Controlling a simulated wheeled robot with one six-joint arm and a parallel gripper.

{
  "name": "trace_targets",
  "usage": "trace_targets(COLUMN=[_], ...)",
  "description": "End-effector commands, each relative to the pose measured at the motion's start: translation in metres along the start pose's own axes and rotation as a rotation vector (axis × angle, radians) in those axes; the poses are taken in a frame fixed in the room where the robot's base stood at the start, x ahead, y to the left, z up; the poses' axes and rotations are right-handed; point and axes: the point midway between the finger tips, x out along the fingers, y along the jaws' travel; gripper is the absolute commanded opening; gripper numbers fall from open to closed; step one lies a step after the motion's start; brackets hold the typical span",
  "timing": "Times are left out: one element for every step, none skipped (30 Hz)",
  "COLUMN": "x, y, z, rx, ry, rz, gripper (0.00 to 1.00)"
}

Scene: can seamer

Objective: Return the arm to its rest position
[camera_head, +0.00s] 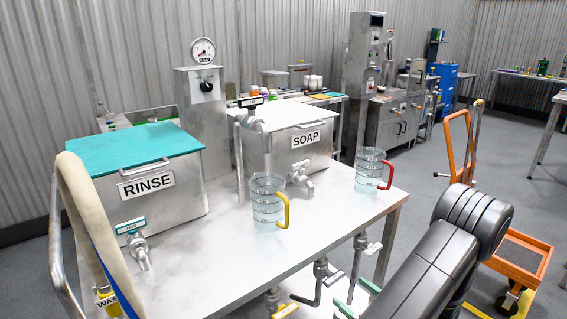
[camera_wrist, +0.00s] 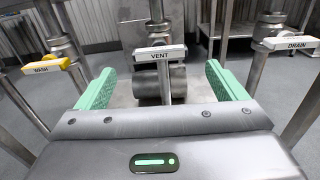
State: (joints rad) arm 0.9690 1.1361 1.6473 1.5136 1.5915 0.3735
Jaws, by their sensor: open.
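My gripper (camera_wrist: 160,84) shows in the wrist view with its two green fingers spread wide apart. A valve with a white VENT handle (camera_wrist: 161,53) stands ahead, centred between the fingers, with visible gaps on both sides and nothing gripped. In the head view my dark arm (camera_head: 440,255) reaches in at the lower right, low beside the steel table (camera_head: 200,265).
A yellow WASH handle (camera_wrist: 46,65) is left of the gripper and a white DRAIN handle (camera_wrist: 290,43) right, both on pipes. Two jugs, with yellow (camera_head: 267,207) and red (camera_head: 369,172) handles, stand on the table. An orange cart (camera_head: 520,262) is at right.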

Motion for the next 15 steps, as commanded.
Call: trace_targets(x=[0.011, 0.016, 0.024, 0.029, 0.035, 0.042, 0.048, 0.053, 0.061, 0.067, 0.072, 0.080, 0.078, 0.077, 0.077], y=[0.001, 0.001, 0.001, 0.001, 0.001, 0.001, 0.001, 0.001, 0.001, 0.001, 0.001, 0.001, 0.000, 0.000, 0.000], z=[0.000, 0.000, 0.000, 0.000, 0.000, 0.000, 0.000, 0.000, 0.000, 0.000, 0.000, 0.000, -0.001, -0.002, -0.002], rx=[0.000, 0.000, 0.000, 0.000, 0.000, -0.001, -0.001, -0.001, -0.001, -0.001, -0.001, -0.001, -0.026, -0.056, -0.094], ry=[-0.001, -0.001, -0.001, 0.000, 0.000, 0.000, 0.000, -0.001, -0.001, -0.001, 0.000, 0.000, -0.001, -0.001, -0.001], rz=[0.004, 0.005, 0.005, 0.004, 0.005, 0.004, 0.005, 0.004, 0.005, 0.005, 0.004, 0.005, 0.000, -0.001, -0.001], gripper=[0.91, 0.91, 0.91, 0.91, 0.91, 0.91, 0.91, 0.91, 0.91, 0.91, 0.91, 0.91, 0.91, 0.91, 0.91])
